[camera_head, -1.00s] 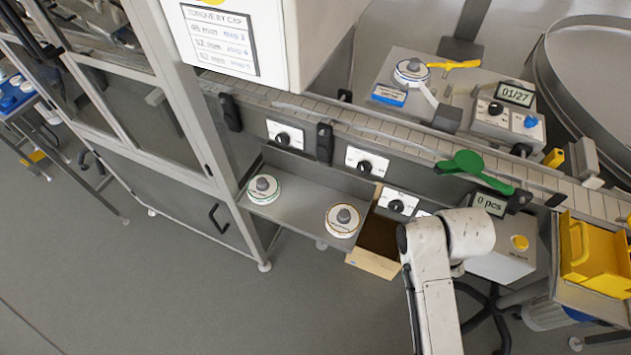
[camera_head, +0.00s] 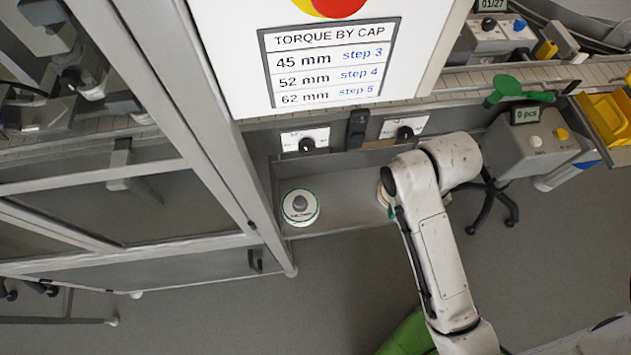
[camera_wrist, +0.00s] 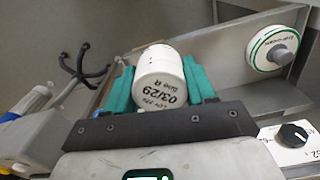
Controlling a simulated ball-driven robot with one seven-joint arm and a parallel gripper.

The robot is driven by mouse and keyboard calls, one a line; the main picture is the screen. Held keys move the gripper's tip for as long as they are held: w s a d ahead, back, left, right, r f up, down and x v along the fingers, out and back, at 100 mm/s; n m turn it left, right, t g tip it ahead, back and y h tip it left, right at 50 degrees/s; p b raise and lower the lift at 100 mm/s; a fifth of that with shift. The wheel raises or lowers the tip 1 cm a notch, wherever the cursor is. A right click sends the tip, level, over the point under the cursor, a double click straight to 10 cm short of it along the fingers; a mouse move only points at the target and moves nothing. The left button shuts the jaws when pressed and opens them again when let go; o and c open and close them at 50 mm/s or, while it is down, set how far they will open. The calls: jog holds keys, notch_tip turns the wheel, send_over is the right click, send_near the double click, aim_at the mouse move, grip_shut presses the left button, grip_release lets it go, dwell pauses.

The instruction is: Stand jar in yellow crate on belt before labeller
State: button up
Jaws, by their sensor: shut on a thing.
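In the head view my arm shows at the right, but the gripper and jar cannot be made out. The yellow crate (camera_head: 608,118) is at the right edge of the head view, partly cut off; its contents are not clear. The belt (camera_head: 450,82) runs along the back behind the shelf. A unit reading "01/27" (camera_head: 490,28) stands beyond it; I cannot tell whether it is the labeller.
A green-ringed disc (camera_head: 300,207) with a grey knob lies on the shelf (camera_head: 345,200); it also shows in the wrist view (camera_wrist: 272,48). A green paddle (camera_head: 515,90) stands by the belt. A large sign panel (camera_head: 330,60) and cabinet frame (camera_head: 215,140) stand close left.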

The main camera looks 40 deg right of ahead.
jog(key=w+a+f, duration=0.1)
jog(key=w+f, duration=0.3)
jog(key=w, duration=0.6)
send_over(348, 198)
jog(key=f, duration=0.5)
jog(key=shift+s, duration=0.25)
jog(key=shift+w+f, duration=0.2)
jog(key=shift+f, duration=1.75)
jog(key=shift+a+f, duration=0.1)
jog(key=shift+f, duration=0.05)
jog(key=o, duration=1.1)
